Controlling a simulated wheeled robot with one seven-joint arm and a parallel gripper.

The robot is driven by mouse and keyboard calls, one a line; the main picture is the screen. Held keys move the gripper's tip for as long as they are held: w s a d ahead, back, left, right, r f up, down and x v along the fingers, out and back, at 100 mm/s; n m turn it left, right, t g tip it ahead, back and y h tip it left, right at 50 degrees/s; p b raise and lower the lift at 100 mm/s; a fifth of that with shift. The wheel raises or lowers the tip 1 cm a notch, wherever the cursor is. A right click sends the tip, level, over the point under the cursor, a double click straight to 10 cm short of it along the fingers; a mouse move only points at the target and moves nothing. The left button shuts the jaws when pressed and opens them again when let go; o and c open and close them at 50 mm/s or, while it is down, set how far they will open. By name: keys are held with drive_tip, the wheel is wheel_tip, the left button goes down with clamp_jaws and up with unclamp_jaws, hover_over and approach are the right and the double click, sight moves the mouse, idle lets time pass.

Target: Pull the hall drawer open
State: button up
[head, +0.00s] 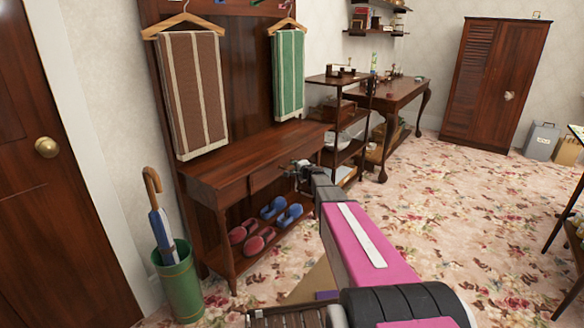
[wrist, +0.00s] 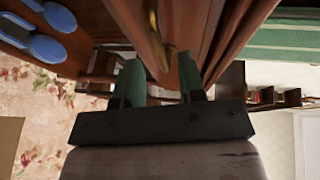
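The hall stand (head: 205,168) is dark wood with a drawer (head: 264,179) under its top. The drawer front looks about flush with the stand, though my arm hides part of it. My gripper (head: 303,173) is at the right part of the drawer front. In the wrist view a brass handle (wrist: 169,57) shows on the wooden front. My gripper's two green fingers (wrist: 162,82) are apart, with the handle in line with the gap between them. I cannot tell whether they touch the handle.
Red and blue slippers (head: 281,210) lie on the stand's lower shelf. A green umbrella bin (head: 180,282) stands at its left. Striped towels (head: 288,72) hang above. A small shelf unit (head: 346,125) stands close on the right. The floral carpet (head: 440,200) is mostly clear.

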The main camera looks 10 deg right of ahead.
drive_tip(key=x, duration=0.3)
drive_tip(key=shift+w+a, duration=0.15)
drive_tip(key=shift+w, duration=0.2)
clamp_jaws()
drive_tip(key=s+d, duration=1.2)
drive_tip(key=shift+s+d, duration=0.2)
drive_tip(key=shift+s, duration=0.05)
drive_tip(key=shift+f, duration=0.1)
unclamp_jaws()
drive_tip(key=v, duration=1.1)
